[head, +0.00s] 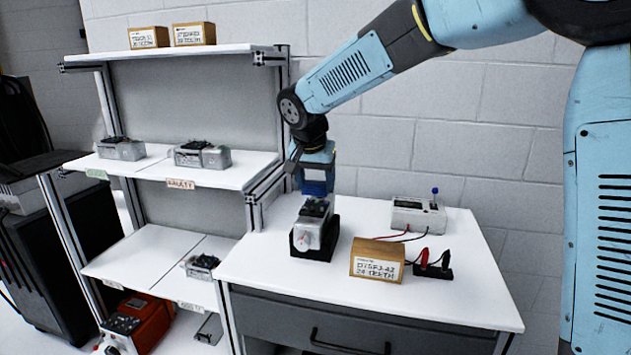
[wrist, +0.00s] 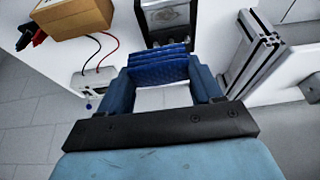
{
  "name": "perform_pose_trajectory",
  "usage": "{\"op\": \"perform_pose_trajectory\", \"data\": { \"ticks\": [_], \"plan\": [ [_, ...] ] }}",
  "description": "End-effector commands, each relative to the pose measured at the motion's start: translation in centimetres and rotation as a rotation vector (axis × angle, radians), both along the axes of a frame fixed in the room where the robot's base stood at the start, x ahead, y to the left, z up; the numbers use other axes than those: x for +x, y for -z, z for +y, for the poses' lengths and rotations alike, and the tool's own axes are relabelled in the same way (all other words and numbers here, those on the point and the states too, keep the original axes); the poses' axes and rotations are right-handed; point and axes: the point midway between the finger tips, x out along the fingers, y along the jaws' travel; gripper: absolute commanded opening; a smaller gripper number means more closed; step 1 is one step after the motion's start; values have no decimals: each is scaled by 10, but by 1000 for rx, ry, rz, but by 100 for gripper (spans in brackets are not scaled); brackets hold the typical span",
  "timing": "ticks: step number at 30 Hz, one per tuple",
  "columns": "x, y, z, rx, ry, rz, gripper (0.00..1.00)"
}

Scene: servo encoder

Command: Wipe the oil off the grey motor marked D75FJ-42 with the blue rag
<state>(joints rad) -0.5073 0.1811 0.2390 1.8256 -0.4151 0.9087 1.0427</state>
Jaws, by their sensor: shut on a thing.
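My gripper (head: 317,172) is above the back of the work table and shut on the blue rag (head: 314,188). In the wrist view the folded rag (wrist: 158,68) spans the space between the two fingers. A grey motor (head: 308,234) with a dark top sits in a black holder (head: 328,243) on the table, just below and in front of the rag. The wrist view shows part of the motor (wrist: 167,14) beyond the rag, with a visible gap. I cannot read a marking on the motor or make out oil.
A cardboard box (head: 378,261) labelled like D75FJ-42 stands right of the motor. Behind it is a white meter (head: 418,217) with leads to red and black clips (head: 433,264). A shelf rack (head: 190,165) with several grey motors stands left. The table's front right is clear.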

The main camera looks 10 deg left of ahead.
Motion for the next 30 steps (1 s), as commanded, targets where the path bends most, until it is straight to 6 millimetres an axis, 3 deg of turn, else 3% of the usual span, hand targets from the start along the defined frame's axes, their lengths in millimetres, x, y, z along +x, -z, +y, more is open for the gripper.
{"op": "perform_pose_trajectory", "data": {
  "ticks": [20,30],
  "plan": [
    [1,2,-1,-1,3,1,40],
    [-1,23,7,-2,2,5,40]
  ]
}}
